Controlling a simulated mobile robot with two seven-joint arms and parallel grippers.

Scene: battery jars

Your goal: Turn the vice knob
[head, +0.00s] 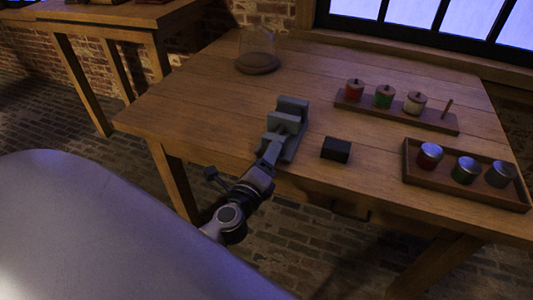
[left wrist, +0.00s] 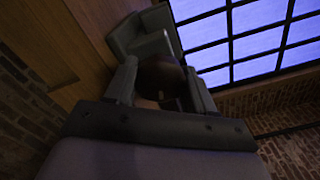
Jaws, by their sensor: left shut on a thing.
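The grey-green vice (head: 289,120) stands at the front edge of the wooden table in the head view. My left gripper (head: 271,153) reaches up to the vice's near end, and its fingers are shut on the knob there. In the head view the gripper hides the knob. In the left wrist view, a dark round knob (left wrist: 161,78) sits between the two fingers of the left gripper (left wrist: 163,85). The vice body (left wrist: 146,35) rises beyond it. My right gripper is in neither view.
A small black block (head: 336,149) lies right of the vice. A wooden rack (head: 434,122) with red, green and white pieces and a bare peg stands behind. A tray (head: 466,192) with three silver-lidded jars is at right. A glass dome (head: 257,50) stands at the back left.

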